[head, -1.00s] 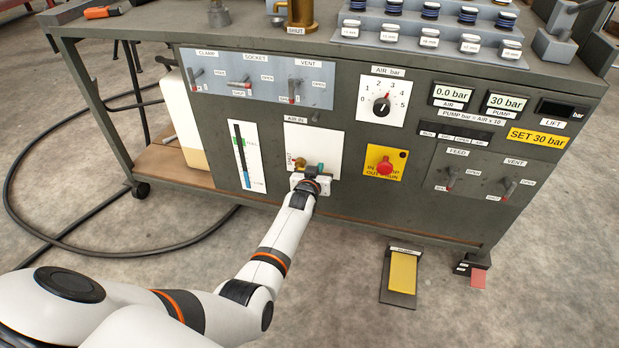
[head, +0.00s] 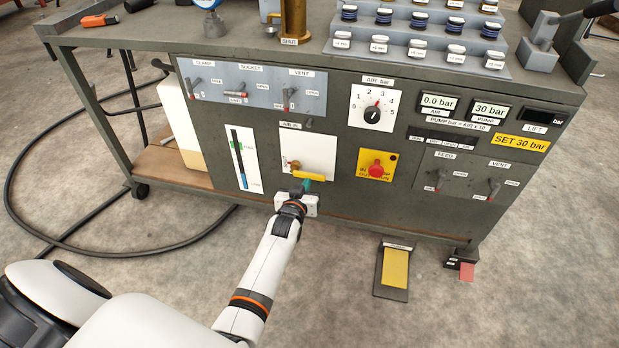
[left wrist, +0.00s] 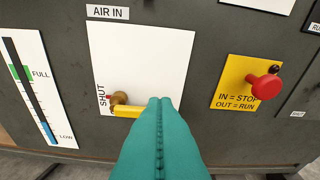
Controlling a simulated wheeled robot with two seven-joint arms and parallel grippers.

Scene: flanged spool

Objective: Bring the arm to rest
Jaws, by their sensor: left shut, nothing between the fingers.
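My left gripper (head: 306,183) has teal fingers, shut with nothing between them, in front of the lower part of the white AIR IN panel (head: 318,148). In the left wrist view the closed fingers (left wrist: 160,100) rise from the bottom edge. The air valve is a brass fitting (head: 294,166) with a yellow lever (head: 308,176) pointing sideways to the right. In the left wrist view the fingertips overlap the right end of the lever (left wrist: 127,111); I cannot tell whether they touch it. My right gripper is not in view.
A red stop button (head: 376,169) sits right of the AIR IN panel, and a level gauge (head: 240,158) is left of it. Switches and readouts fill the cabinet front. A yellow pedal (head: 395,268) lies on the floor at the right. A black hose (head: 25,135) loops at the left.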

